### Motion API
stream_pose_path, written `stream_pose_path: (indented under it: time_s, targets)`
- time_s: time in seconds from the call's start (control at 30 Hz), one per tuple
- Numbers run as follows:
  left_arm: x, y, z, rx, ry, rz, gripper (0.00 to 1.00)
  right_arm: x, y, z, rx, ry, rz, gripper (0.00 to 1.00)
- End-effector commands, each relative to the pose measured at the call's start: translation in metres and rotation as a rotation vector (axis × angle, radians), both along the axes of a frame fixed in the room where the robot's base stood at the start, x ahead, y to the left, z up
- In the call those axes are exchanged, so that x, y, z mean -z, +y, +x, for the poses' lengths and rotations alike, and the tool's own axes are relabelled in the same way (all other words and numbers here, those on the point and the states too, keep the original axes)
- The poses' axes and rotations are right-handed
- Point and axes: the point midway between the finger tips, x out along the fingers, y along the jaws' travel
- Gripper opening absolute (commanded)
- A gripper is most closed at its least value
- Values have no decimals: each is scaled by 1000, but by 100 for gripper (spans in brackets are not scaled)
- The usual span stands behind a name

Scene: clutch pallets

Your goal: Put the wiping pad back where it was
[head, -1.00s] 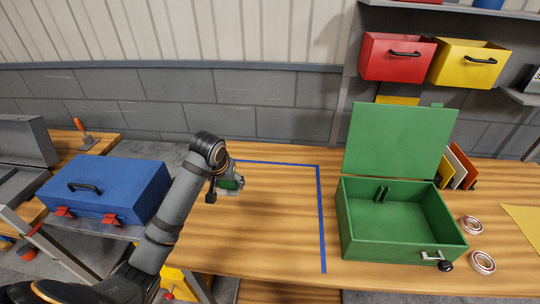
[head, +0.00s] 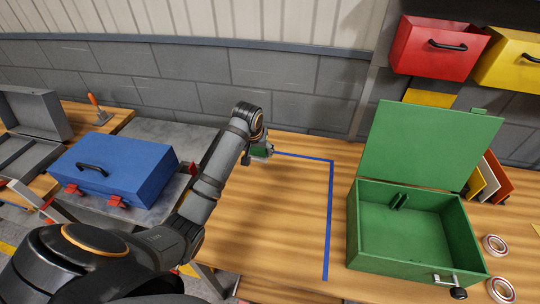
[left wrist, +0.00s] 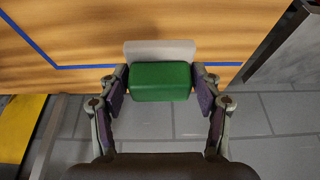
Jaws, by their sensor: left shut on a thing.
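The wiping pad shows in the left wrist view as a green block (left wrist: 160,82) with a pale whitish layer (left wrist: 160,50) on its far side. My left gripper (left wrist: 160,85) is shut on it, one finger on each side. In the head view the left gripper (head: 262,152) holds the pad (head: 260,153) near the back left part of the wooden table (head: 270,210), by the blue tape outline (head: 330,220). The arm partly hides it there. I cannot tell whether the pad touches the table. My right gripper is not in view.
An open green box (head: 415,235) stands on the table at the right. Bearings (head: 495,245) and coloured panels (head: 485,180) are beside it. A blue toolbox (head: 115,168) stands at the left. Red (head: 435,48) and yellow (head: 508,60) bins hang above. The taped area is clear.

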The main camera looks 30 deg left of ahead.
Motion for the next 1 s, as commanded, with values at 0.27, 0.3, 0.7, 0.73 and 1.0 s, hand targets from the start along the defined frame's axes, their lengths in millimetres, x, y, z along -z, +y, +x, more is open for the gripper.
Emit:
stream_pose_path:
  time_s: [0.27, 0.3, 0.7, 0.73, 1.0]
  targets:
    - [28, -1, 44, 1, 3, 1, 31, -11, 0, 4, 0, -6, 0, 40]
    - [34, -1, 49, 1, 3, 0, 31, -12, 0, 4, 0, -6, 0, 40]
    - [69, 0, 78, 1, -1, 1, 31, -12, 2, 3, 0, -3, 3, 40]
    - [69, 0, 79, 1, -2, 1, 31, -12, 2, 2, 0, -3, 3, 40]
    - [96, -1, 82, 1, 2, 1, 31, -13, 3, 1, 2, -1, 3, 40]
